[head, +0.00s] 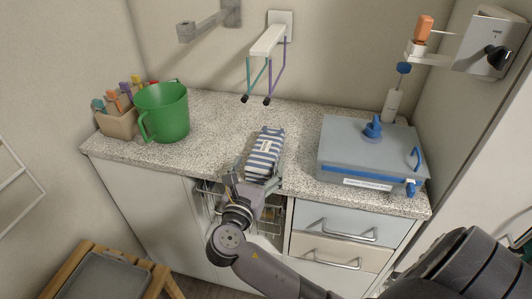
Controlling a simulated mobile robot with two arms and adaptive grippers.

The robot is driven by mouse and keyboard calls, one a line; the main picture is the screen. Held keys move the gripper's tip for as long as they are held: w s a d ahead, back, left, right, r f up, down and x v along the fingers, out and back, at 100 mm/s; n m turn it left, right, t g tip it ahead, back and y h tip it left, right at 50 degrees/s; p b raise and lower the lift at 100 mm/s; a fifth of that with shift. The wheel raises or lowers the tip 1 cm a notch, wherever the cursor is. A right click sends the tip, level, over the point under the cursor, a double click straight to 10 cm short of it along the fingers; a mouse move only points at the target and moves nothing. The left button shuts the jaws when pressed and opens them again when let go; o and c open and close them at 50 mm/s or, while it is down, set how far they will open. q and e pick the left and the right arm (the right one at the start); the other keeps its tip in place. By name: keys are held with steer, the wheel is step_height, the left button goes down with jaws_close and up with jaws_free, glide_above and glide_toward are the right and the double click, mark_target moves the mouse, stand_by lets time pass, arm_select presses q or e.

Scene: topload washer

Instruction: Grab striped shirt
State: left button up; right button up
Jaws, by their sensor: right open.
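The striped shirt (265,151) is a folded blue-and-white striped bundle on the speckled counter (222,125), near its front edge in the middle of the head view. My right gripper (256,180) is at the shirt's near end, at the counter's front edge. Its jaws are open, with one finger to the left of the shirt's near end and the other to the right. Whether the fingers touch the cloth I cannot tell. My left gripper is not in view.
A green pitcher (163,112) and a box of bottles (118,122) stand left on the counter. A grey-blue box (345,145) stands right. A wall rack (267,45) hangs behind the shirt. Drawers (340,224) and a wire basket (275,214) are below.

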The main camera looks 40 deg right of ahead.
mark_target(266, 154)
steer(key=x, duration=0.2)
steer(key=shift+w+d, duration=0.3)
steer(key=shift+c, duration=0.4)
steer(key=c, duration=1.3)
